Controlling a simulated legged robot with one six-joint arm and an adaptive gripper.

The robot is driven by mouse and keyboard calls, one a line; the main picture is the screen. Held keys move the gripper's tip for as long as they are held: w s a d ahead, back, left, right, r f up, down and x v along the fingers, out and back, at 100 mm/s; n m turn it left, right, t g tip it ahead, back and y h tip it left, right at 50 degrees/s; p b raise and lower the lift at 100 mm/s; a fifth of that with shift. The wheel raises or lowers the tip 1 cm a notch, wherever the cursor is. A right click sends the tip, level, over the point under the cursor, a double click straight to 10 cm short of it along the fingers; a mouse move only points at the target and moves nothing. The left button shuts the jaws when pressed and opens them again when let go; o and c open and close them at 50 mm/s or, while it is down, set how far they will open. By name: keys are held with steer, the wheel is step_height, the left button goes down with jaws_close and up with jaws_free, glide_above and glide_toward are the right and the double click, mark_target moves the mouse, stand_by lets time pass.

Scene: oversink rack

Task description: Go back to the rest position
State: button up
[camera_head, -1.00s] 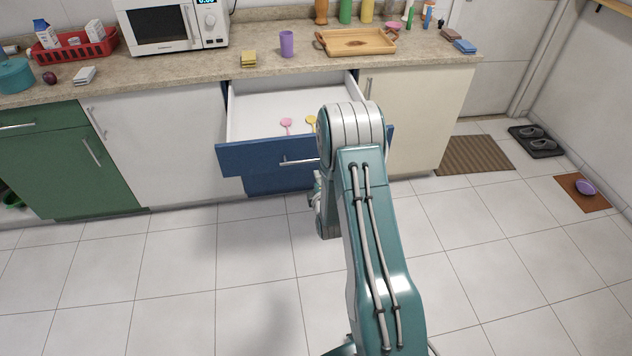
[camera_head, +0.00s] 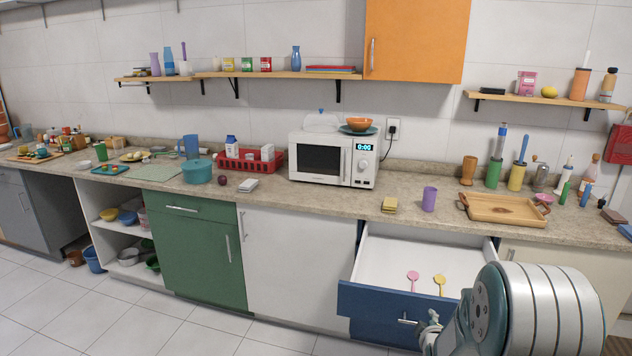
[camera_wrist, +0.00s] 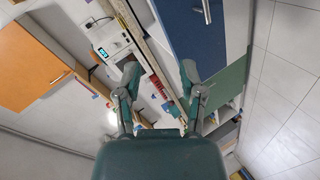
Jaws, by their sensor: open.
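My gripper (camera_wrist: 160,78) is in the wrist view with its two fingers apart and nothing between them. In the head view part of my gripper shows low at the right, beside the drawer front and partly hidden by my arm. The blue drawer (camera_head: 385,308) is pulled open. A pink spoon-like utensil (camera_head: 412,280) and a yellow one (camera_head: 439,284) lie inside it. The blue front also shows in the wrist view (camera_wrist: 195,40).
The counter (camera_head: 290,200) holds a microwave (camera_head: 333,158), a red basket (camera_head: 250,163), a teal pot (camera_head: 197,173), a purple cup (camera_head: 429,199) and a wooden tray (camera_head: 503,209). The open drawer juts out over the floor. Floor (camera_head: 130,310) at the left is clear.

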steer(key=s+a+r+m+g+y, duration=0.25)
steer(key=s+a+r+m, duration=0.4)
steer(key=s+r, duration=0.65)
steer(key=s+a+r+m+g, duration=0.2)
steer(key=s+a+r, duration=0.1)
steer(key=s, duration=0.7)
steer(key=s+a+r+m+g, duration=0.2)
steer(key=s+a+r+g, duration=0.1)
steer(key=s, duration=0.8)
steer(key=shift+r+m, duration=0.15)
steer(key=shift+m, duration=0.2)
steer(key=shift+w+a, duration=0.1)
steer(key=shift+w+a, duration=0.15)
steer(key=shift+a, duration=0.05)
